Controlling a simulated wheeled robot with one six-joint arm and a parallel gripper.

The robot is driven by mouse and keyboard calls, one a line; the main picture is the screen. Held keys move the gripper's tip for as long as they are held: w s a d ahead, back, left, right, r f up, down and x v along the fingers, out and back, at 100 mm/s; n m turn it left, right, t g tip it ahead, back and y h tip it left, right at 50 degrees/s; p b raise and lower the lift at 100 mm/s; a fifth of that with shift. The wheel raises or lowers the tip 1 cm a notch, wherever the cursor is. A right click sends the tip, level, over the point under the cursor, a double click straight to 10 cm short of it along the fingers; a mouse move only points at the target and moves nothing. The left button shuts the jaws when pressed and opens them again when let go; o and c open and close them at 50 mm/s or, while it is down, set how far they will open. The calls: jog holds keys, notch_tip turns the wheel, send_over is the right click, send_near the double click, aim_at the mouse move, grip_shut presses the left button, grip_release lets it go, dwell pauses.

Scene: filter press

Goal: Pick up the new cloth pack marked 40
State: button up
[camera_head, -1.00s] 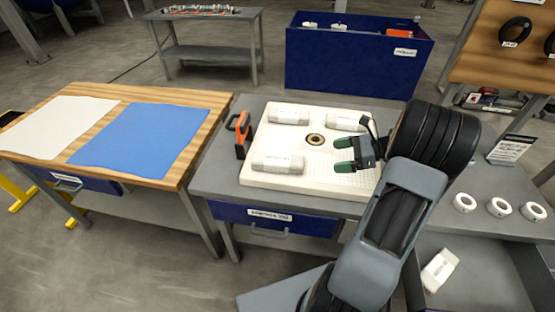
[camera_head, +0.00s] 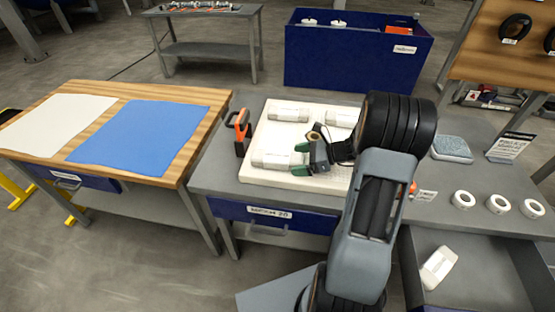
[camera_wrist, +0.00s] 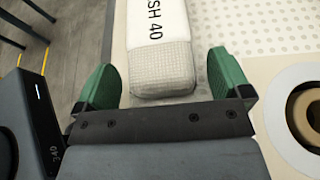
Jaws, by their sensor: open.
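The white cloth pack marked 40 (camera_wrist: 158,45) lies on the pale perforated board, its printed end reading "SH 40" in the wrist view. In the head view this pack (camera_head: 272,160) is at the board's front left. My gripper (camera_head: 301,159) is open at the pack's right end. In the wrist view, my green fingers (camera_wrist: 165,78) stand on either side of the pack's near end, with visible gaps. I cannot tell how far above the board they are. Two other white packs lie at the back of the board, one at the left (camera_head: 289,114) and one at the right (camera_head: 342,119).
A ring (camera_wrist: 304,110) lies right of the gripper in the wrist view. An orange and black tool (camera_head: 240,130) stands left of the board (camera_head: 262,123). White rings (camera_head: 498,204) lie on the right bench. The wooden table (camera_head: 200,130) holds a blue cloth (camera_head: 140,134).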

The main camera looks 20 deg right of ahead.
jog(key=shift+w+a+f, duration=0.15)
jog(key=shift+a, duration=0.15)
jog(key=c, duration=1)
